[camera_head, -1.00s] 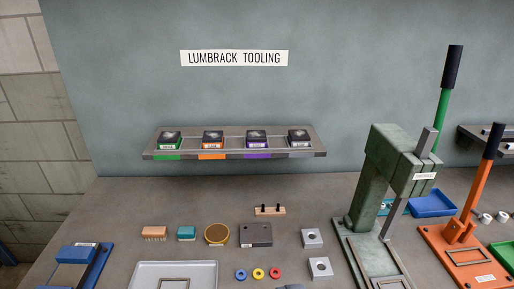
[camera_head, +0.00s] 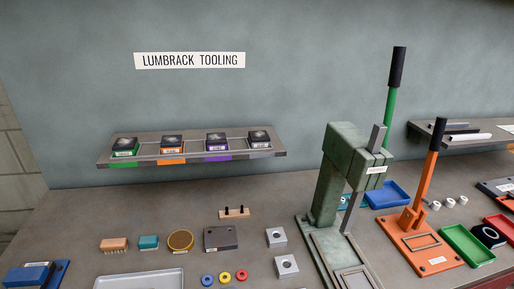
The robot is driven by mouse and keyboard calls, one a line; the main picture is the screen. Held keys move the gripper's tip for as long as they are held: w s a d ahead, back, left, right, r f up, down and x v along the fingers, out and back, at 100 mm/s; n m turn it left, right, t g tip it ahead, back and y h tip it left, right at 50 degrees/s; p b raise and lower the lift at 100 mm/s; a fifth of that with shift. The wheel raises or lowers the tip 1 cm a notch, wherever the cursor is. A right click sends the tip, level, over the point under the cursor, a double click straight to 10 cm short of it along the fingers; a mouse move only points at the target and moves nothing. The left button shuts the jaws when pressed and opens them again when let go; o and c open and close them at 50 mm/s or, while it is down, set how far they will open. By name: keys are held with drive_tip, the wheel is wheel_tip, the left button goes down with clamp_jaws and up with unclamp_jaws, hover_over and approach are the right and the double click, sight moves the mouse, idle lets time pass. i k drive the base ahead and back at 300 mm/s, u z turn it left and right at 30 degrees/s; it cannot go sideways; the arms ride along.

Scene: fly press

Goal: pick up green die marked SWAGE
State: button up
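The green die (camera_head: 125,147) sits at the left end of the wall shelf (camera_head: 192,158), above a green strip on the shelf's front edge. It has a dark top with a pale mark and a white label on its front; the label is too small to read. An orange die (camera_head: 172,145), a purple die (camera_head: 217,142) and a grey die (camera_head: 260,139) stand in a row to its right. My gripper is not in view.
A green fly press (camera_head: 340,175) and an orange press (camera_head: 416,230) stand on the bench at the right. Brushes, a dark block (camera_head: 221,239), colored rings, metal blocks and a grey tray (camera_head: 150,282) lie below the shelf. The air before the shelf looks clear.

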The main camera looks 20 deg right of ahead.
sight(122, 146)
drive_tip(key=z, duration=0.15)
drive_tip(key=k, duration=0.4)
drive_tip(key=u, duration=0.95)
drive_tip(key=i, duration=1.85)
drive_tip(key=z, duration=0.85)
